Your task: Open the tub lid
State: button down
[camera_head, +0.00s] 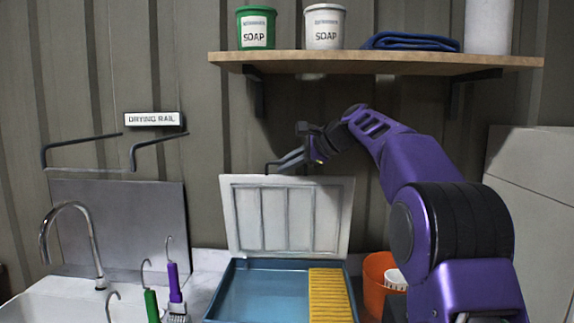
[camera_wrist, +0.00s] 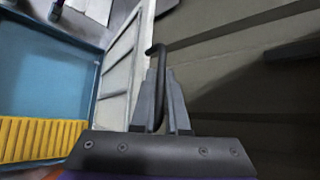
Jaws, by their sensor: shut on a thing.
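The tub lid (camera_head: 288,217) is a pale panelled board standing nearly upright along the back of the blue tub (camera_head: 262,290). Its face also shows in the wrist view (camera_wrist: 118,82). A dark hooked handle (camera_wrist: 154,50) sticks out at the lid's top edge. My gripper (camera_head: 293,161) is at that top edge, reaching in from the right. In the wrist view my gripper (camera_wrist: 164,98) is shut on the handle, with a finger on each side of it. The tub's inside is uncovered, with a yellow ribbed piece (camera_head: 330,295) at its right.
A wooden shelf (camera_head: 375,60) with soap tubs hangs above my arm. An orange bucket (camera_head: 378,270) stands right of the tub. A sink with a tap (camera_head: 72,235) and hooked brushes (camera_head: 175,290) are at left. The corrugated wall is close behind the lid.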

jog(key=c, duration=0.9)
grip_release()
jog(key=shift+f, duration=0.1)
jog(key=v, duration=1.7)
jog(key=shift+s+d+r, duration=0.15)
jog(key=shift+s+r, duration=0.05)
jog(key=shift+r, duration=0.1)
